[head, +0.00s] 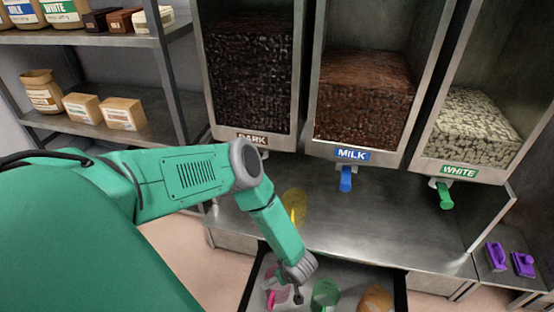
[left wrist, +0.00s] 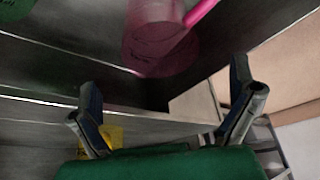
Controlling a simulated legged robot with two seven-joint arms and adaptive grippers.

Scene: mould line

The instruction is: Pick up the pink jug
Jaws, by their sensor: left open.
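The pink jug (head: 281,293) sits in an open drawer at the bottom of the head view, partly hidden by my left gripper. In the left wrist view the translucent pink jug (left wrist: 152,38) with its brighter pink handle is at the top, beyond the fingers and apart from them. My left gripper (head: 298,295) is over the drawer, beside and above the jug. In the left wrist view its two fingers (left wrist: 165,88) are spread wide with nothing between them. My right gripper is not in view.
A green jug (head: 325,295) and an orange-tan jug (head: 377,300) share the drawer (head: 401,290). A yellow jug (head: 297,203) stands on the metal counter (head: 400,235) behind my left forearm. Dark, milk and white chocolate dispensers stand behind. Purple items (head: 523,264) lie at right.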

